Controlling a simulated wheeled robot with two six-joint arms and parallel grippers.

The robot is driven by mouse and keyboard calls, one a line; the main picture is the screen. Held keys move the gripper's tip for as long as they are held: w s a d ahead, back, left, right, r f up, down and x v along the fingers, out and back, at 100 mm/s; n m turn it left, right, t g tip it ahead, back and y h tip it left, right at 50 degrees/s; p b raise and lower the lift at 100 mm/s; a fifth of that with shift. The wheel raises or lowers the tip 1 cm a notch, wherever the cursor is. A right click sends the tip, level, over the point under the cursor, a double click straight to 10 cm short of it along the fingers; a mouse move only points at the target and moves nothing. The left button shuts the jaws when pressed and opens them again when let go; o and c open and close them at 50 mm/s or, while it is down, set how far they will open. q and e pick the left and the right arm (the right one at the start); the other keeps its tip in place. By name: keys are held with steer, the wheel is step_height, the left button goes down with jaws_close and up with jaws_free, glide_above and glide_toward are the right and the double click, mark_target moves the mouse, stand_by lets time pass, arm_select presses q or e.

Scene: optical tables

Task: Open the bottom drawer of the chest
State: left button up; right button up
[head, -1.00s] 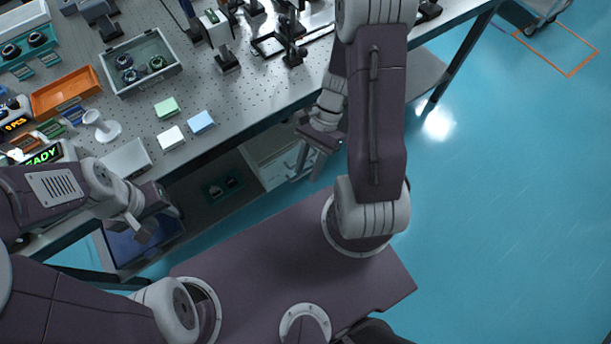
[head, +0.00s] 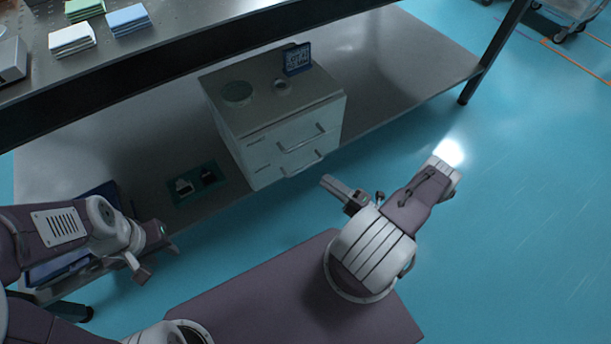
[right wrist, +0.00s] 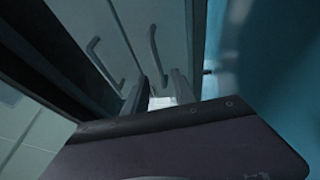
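The pale grey chest (head: 240,135) stands on the shelf under the table. Its front shows an upper drawer handle (head: 303,139) and a bottom drawer handle (head: 304,166); both drawers look shut. My right gripper (head: 338,188) is in front of the chest, low and slightly right of the bottom handle, apart from it. In the right wrist view, the chest front with two bar handles (right wrist: 155,52) lies ahead of the right gripper (right wrist: 161,88), whose fingers are spread with nothing seen between them. My left gripper (head: 158,258) is open and empty at the lower left, away from the chest.
A round dark pad (head: 237,93), a small ring-shaped item (head: 282,85) and a blue sign (head: 297,60) are on the chest top. A dark green tray (head: 195,184) lies left of the chest. The blue floor (head: 500,220) at right is clear.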

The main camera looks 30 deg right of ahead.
mark_target(306, 166)
steer(key=b+x, duration=0.3)
steer(key=x, duration=0.6)
steer(key=shift+a+r, duration=0.15)
steer(key=shift+r, duration=0.05)
steer(key=shift+c, duration=0.3)
jaws_close()
stand_by(0.8)
